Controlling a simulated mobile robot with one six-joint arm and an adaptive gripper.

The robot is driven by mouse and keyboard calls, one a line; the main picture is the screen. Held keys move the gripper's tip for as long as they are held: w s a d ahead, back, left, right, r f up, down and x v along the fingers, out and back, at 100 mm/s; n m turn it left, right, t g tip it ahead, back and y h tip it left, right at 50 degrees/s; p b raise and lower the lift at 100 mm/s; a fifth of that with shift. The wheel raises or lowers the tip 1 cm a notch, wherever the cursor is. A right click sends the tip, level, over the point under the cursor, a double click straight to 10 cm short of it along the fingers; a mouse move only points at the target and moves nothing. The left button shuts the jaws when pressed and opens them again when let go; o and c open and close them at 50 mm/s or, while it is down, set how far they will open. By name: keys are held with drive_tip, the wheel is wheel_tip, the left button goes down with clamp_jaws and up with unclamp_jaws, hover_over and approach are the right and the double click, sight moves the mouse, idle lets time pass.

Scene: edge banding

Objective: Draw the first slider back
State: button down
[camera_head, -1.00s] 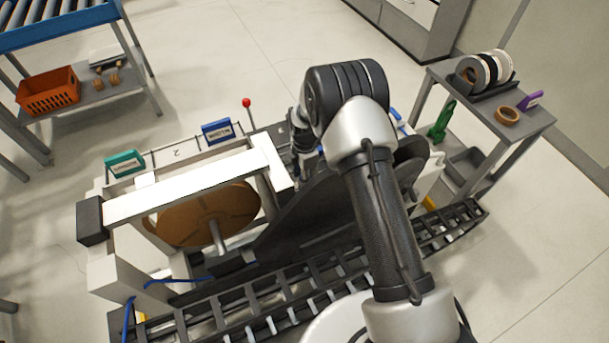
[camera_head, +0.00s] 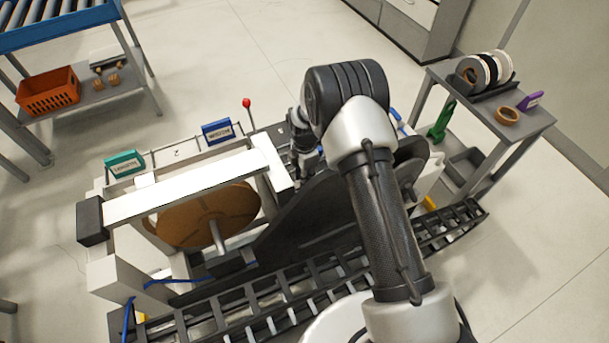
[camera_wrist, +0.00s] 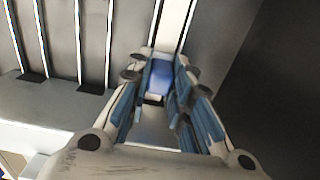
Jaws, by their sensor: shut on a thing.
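In the wrist view a blue slider block (camera_wrist: 159,77) sits at the near end of a pale upright slot. The fingers of my gripper (camera_wrist: 160,90) are on both sides of the block and closed on it. In the head view the gripper is mostly hidden behind my arm's wrist, over the far side of the edge-banding machine (camera_head: 200,187). Whether other sliders stand beside this one is unclear; several parallel pale slots (camera_wrist: 78,45) run to the left in the wrist view.
A red-knobbed lever (camera_head: 246,103), a blue label block (camera_head: 217,131) and a green one (camera_head: 125,163) stand along the machine's far edge. A dark curved guard (camera_head: 315,215) is beside my arm. A cart (camera_head: 535,122) with tape rolls stands at right.

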drive_tip(key=w+d, duration=0.1)
drive_tip(key=d, duration=0.1)
drive_tip(key=w+d+b, duration=0.1)
drive_tip(key=d, duration=0.2)
drive_tip(key=w+d+b, duration=0.1)
drive_tip(key=d, duration=0.2)
drive_tip(key=shift+w+d, duration=0.15)
drive_tip(key=shift+w, duration=0.15)
drive_tip(key=shift+w+d, duration=0.1)
drive_tip(key=shift+d, duration=0.1)
drive_tip(key=c, duration=1.6)
unclamp_jaws()
drive_tip(key=shift+d, duration=0.1)
drive_tip(key=shift+o, duration=0.8)
wheel_tip(320, 180, up, 12)
